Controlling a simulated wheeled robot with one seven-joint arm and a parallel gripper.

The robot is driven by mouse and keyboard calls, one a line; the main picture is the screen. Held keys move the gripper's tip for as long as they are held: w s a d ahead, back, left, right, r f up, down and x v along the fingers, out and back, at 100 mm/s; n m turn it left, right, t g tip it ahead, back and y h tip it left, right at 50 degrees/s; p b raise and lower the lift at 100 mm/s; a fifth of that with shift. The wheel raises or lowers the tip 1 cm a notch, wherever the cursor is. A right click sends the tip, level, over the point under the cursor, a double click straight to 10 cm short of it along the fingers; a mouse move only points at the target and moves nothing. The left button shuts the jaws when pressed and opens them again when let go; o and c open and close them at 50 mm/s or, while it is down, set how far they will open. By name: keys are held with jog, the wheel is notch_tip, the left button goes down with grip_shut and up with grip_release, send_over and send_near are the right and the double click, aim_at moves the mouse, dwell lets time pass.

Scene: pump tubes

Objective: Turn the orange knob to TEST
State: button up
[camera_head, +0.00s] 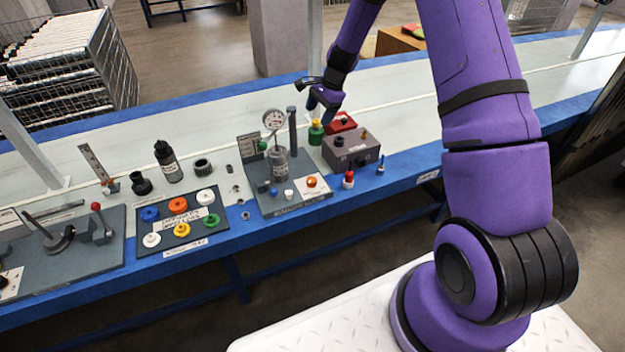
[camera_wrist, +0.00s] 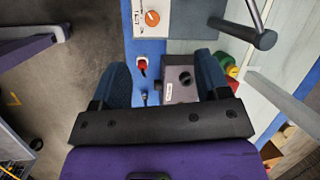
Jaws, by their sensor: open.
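The orange knob (camera_head: 311,182) sits on a white plate at the front right of the grey pump station (camera_head: 265,205). In the wrist view the orange knob (camera_wrist: 152,18) is at the top, on a white label with small dark print. I cannot clearly read its setting. My gripper (camera_head: 322,98) is above and behind the grey-purple box, apart from the knob. In the wrist view my gripper (camera_wrist: 163,75) has its two blue fingers spread wide and empty. The knob lies beyond the fingertips, in line with the gap.
A gauge (camera_head: 273,120) and an upright dark post (camera_head: 292,130) rise from the station. The grey-purple box (camera_head: 350,150) stands to its right, with a red-capped plug (camera_head: 348,180) in front. A tray (camera_head: 140,236) of coloured knobs, one orange, lies left. Dark bottle (camera_head: 167,162) stands behind.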

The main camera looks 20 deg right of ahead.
aim_at(312, 179)
jog(key=f+m, duration=0.1)
jog(key=f, duration=0.9)
jog(key=w+a+f+m, duration=0.1)
jog(key=f+m, duration=0.1)
jog(key=f, duration=0.8)
jog(key=w+f+m, duration=0.1)
jog(key=f, duration=0.9)
jog(key=shift+a+f+m+g+y, duration=0.1)
jog(key=shift+a+m+g+y, duration=0.2)
jog(key=shift+m, duration=0.1)
jog(key=c, duration=0.9)
